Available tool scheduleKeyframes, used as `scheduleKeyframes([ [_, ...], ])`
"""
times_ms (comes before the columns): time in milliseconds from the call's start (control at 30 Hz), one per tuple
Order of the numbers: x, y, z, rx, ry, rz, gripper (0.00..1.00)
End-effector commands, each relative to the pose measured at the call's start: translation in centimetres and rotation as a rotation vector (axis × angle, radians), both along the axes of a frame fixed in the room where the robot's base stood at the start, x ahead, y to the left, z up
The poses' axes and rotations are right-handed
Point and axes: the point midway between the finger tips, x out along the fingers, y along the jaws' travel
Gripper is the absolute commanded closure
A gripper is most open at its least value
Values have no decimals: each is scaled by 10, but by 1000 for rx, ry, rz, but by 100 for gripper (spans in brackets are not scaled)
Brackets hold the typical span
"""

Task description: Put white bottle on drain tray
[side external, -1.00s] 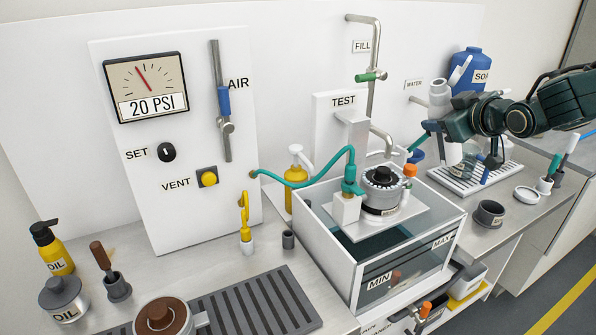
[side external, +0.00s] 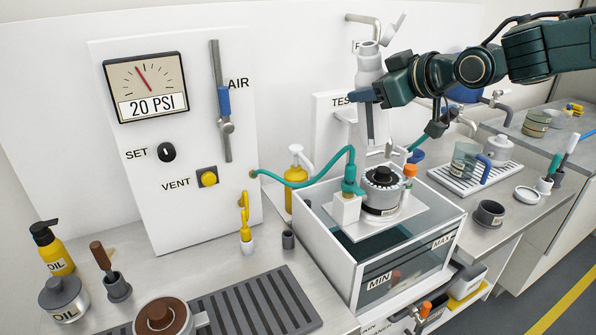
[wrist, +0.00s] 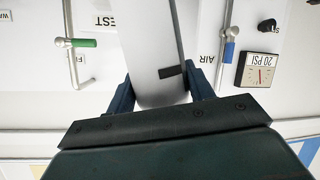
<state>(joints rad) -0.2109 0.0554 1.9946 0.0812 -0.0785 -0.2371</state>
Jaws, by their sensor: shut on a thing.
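My gripper (side external: 368,98) is shut on the white bottle (side external: 370,66), which has a slanted spout on top. The bottle is held in the air in front of the TEST panel, above and behind the clear tank. In the wrist view the bottle (wrist: 155,45) runs between my two fingers (wrist: 162,92). A white slatted tray (side external: 462,185) lies on the right counter with a beaker and a small white jar on it. I cannot tell which one is the drain tray.
The clear tank (side external: 350,262) stands mid-counter with a round grey device (side external: 382,185) and teal hose above it. A yellow pump bottle (side external: 296,180) stands behind it. A grey cup (side external: 488,213) is right of it. An oil can (side external: 63,298) and a brown-topped pot (side external: 158,318) stand left.

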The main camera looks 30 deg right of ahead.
Motion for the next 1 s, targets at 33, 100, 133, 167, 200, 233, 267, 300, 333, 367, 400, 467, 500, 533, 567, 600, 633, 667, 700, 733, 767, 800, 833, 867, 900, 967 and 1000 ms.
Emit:
scheduleKeyframes([
  [33, 3, 21, 0, 13, 0, 40, 76],
  [100, 4, 49, 1, 32, 5, 92, 76],
  [133, 5, 60, 0, 41, 7, 113, 76],
  [167, 5, 72, 0, 49, 9, 135, 76],
  [200, 4, 87, 1, 59, 12, 165, 76],
  [233, 4, 99, 0, 66, 15, 186, 76],
  [267, 3, 110, 0, 74, 18, 208, 76],
  [300, 1, 125, 1, 85, 21, 237, 76],
  [333, 0, 137, 0, 92, 25, 258, 76],
  [367, -2, 147, 0, 99, 29, 277, 76],
  [400, -4, 161, 0, 108, 32, 305, 76],
  [467, -8, 179, 0, 119, 38, 338, 76],
  [500, -10, 190, 0, 128, 43, 359, 76],
  [533, -12, 198, 0, 132, 45, 374, 76],
  [567, -14, 205, 0, 138, 48, 387, 76],
  [600, -17, 214, 0, 144, 51, 404, 76],
  [633, -19, 220, 0, 148, 53, 417, 76],
  [667, -20, 226, 0, 151, 55, 428, 76],
  [700, -23, 234, 0, 156, 60, 444, 76],
  [733, -25, 240, 0, 159, 62, 457, 76],
  [767, -27, 245, 0, 162, 64, 467, 76],
  [800, -30, 252, 0, 167, 67, 480, 76],
  [833, -32, 257, 0, 170, 69, 490, 76],
  [867, -34, 263, 0, 174, 72, 502, 76],
  [900, -33, 262, -9, 176, 78, 500, 76],
  [967, -33, 261, -20, 182, 82, 497, 76],
  [1000, -33, 261, -27, 186, 83, 496, 76],
])
